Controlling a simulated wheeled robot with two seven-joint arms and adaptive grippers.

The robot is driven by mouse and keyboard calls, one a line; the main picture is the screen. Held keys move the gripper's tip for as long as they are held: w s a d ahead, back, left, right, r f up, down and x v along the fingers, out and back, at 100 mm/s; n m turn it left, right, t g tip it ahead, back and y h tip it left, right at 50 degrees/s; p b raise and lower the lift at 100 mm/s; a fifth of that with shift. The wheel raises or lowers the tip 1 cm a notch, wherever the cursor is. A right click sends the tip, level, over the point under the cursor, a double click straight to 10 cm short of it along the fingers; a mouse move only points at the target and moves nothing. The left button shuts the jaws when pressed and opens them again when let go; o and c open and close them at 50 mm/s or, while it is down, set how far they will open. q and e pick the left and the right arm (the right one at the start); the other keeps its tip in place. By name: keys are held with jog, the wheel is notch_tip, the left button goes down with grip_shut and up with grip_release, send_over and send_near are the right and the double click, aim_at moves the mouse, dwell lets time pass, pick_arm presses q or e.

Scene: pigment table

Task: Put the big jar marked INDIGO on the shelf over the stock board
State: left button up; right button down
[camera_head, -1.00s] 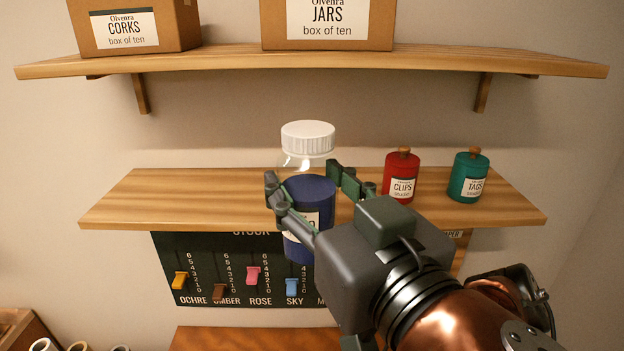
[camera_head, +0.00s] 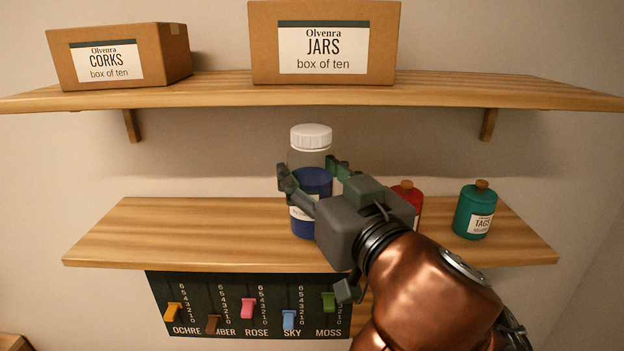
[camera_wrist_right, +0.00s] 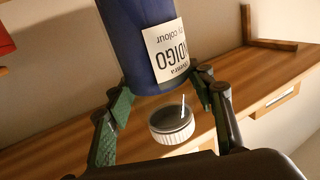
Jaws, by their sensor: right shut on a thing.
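The big jar (camera_head: 312,183) is clear with dark blue pigment and a white ribbed lid. In the right wrist view the jar (camera_wrist_right: 138,35) appears upside down, with INDIGO on its label. My right gripper (camera_head: 308,172) is shut around the jar, one finger on each side below the lid. The jar is upright, over the middle of the lower shelf (camera_head: 150,235). I cannot tell whether its base touches the wood. The stock board (camera_head: 205,282) with coloured sliders hangs below that shelf. My left gripper is not in view.
A red jar (camera_head: 407,188), partly hidden by my right gripper, and a teal TAGS jar (camera_head: 475,212) stand on the lower shelf's right part. Its left part is bare. Above, the upper shelf (camera_head: 220,92) holds a CORKS box (camera_head: 120,58) and a JARS box (camera_head: 323,45).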

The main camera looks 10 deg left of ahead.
jog(key=w+a+p, duration=0.2)
jog(key=w, duration=0.8)
pick_arm(q)
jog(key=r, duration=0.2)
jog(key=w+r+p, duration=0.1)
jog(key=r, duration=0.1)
jog(key=shift+p, duration=0.3)
pick_arm(e)
notch_tip(320, 180, down, 7)
jog(key=shift+s, duration=0.25)
jog(key=shift+f, duration=0.1)
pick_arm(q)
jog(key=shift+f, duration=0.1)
pick_arm(e)
jog(key=c, duration=0.9)
grip_release()
jog(key=shift+c, duration=0.2)
